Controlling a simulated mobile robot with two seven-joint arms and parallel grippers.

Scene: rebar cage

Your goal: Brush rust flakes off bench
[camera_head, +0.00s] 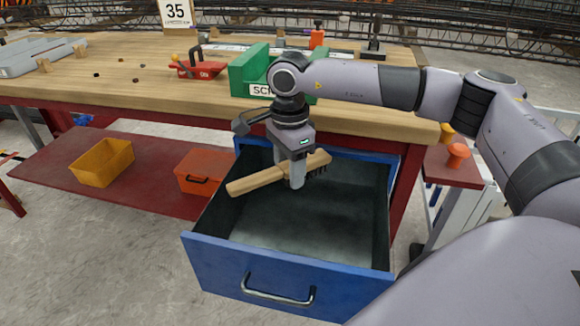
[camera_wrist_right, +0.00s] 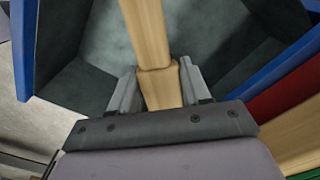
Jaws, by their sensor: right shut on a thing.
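My right gripper (camera_head: 297,176) is shut on a wooden-handled brush (camera_head: 256,180) and holds it above the open blue drawer (camera_head: 284,273). The brush has dark bristles at its right end, pointing down. In the right wrist view the brush handle (camera_wrist_right: 148,35) runs between the two fingers (camera_wrist_right: 158,88). The wooden bench (camera_head: 140,73) stands behind the drawer, with a few small dark flakes (camera_head: 136,80) on its left part. My left gripper is out of view.
A green bin (camera_head: 250,72) and a red tool (camera_head: 197,68) stand on the bench. Grey trays (camera_head: 35,57) lie at its left end. A yellow bin (camera_head: 102,162) and an orange box (camera_head: 203,172) are on the red lower shelf. An orange-topped knob (camera_head: 457,153) is at the right.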

